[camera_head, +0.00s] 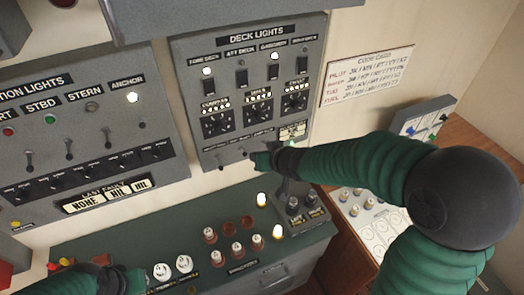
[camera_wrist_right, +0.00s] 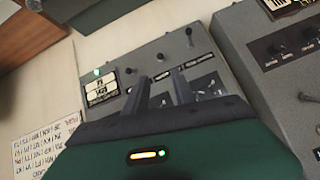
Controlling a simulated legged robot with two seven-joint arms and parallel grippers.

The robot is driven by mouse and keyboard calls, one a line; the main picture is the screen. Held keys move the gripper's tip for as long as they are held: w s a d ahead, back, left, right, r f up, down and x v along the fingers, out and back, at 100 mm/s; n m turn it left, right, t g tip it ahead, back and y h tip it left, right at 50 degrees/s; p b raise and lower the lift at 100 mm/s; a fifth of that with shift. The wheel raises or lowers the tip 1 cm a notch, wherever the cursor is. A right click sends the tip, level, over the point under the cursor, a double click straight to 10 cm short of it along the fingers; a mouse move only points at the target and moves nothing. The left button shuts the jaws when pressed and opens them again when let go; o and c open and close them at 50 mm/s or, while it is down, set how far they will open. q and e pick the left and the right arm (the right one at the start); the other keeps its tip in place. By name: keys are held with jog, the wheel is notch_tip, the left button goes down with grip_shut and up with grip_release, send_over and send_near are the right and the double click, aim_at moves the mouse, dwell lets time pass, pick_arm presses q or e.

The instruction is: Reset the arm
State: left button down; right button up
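My right arm, in a green ribbed sleeve, comes in from the right of the head view. My right gripper (camera_head: 262,160) is at the lower edge of the grey DECK LIGHTS panel (camera_head: 285,50), near its bottom row of small levers. In the wrist view the two dark fingers of the right gripper (camera_wrist_right: 160,85) stand apart in front of this panel (camera_wrist_right: 190,50), with no object seen between them. Whether they touch a lever is hidden. My left gripper (camera_head: 112,280) is low at the left over the green console, its fingers not clearly visible.
A grey navigation lights panel (camera_head: 75,75) is on the left wall. The green console (camera_head: 110,235) below carries several white and brown knobs and lit lamps. A code card (camera_head: 367,75) hangs on the wall. A wooden desk with a white control plate (camera_head: 372,225) is at right.

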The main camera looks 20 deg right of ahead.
jog(key=shift+w+f, duration=0.1)
dwell(0.3)
jog(key=s+f+g+b, duration=0.2)
jog(key=s+f+b, duration=0.5)
jog(key=f, duration=0.3)
jog(key=s+a+f+n+g+b, duration=0.1)
jog(key=s+f+g+b, duration=0.1)
jog(key=s+f+b, duration=0.5)
jog(key=s+f+g+h+b, duration=0.1)
jog(key=s+f+g+b, duration=0.2)
jog(key=f, duration=1)
jog(key=s+b, duration=0.3)
jog(key=b, duration=0.1)
jog(key=shift+s+a+f, duration=0.2)
jog(key=shift+s, duration=0.2)
